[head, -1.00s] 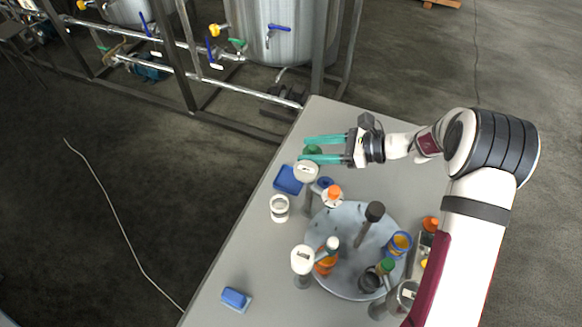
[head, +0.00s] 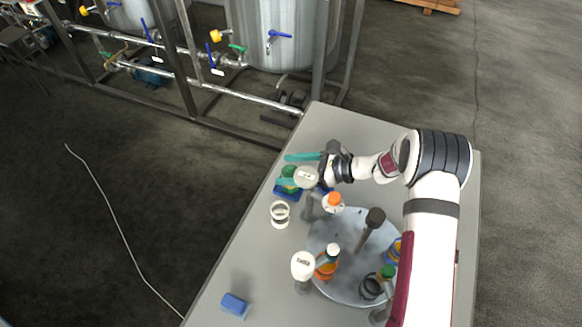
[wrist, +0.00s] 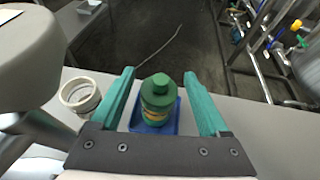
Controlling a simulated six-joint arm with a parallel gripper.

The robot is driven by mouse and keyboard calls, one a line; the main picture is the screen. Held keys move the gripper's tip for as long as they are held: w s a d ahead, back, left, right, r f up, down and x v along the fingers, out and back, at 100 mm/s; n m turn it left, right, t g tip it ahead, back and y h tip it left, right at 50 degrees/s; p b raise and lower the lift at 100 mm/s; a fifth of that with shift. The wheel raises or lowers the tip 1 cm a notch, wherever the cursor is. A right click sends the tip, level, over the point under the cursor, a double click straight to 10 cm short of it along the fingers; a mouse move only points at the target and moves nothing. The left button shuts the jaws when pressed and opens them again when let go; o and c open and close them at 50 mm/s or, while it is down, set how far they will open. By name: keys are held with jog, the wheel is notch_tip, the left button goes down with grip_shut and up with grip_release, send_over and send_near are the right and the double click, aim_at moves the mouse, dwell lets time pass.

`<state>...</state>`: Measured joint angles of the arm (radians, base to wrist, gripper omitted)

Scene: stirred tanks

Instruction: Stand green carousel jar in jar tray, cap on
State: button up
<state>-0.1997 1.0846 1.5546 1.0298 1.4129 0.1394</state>
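The green jar (head: 289,178) with its green cap on stands on the blue jar tray (head: 291,196) near the table's left edge. In the wrist view the jar (wrist: 158,100) looks upright, with the blue tray (wrist: 171,125) showing around its base. My gripper (head: 298,170) is open, with its teal fingers on either side of the jar. The wrist view shows a gap between the jar and each finger of my gripper (wrist: 160,76). The near finger and a white-topped post partly hide the jar in the head view.
The round grey carousel (head: 345,240) holds several jars and a dark-capped post (head: 375,217). A white-topped post (head: 306,178) stands close beside my gripper. A white ring (head: 280,214) and a blue block (head: 235,304) lie along the left edge. The table's far end is clear.

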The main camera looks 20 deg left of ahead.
jog(key=shift+d+r, duration=0.1)
jog(key=shift+r, duration=0.15)
jog(key=v, duration=1.1)
jog(key=shift+d, duration=0.35)
jog(key=shift+w+r, duration=0.1)
jog(key=shift+r, duration=0.15)
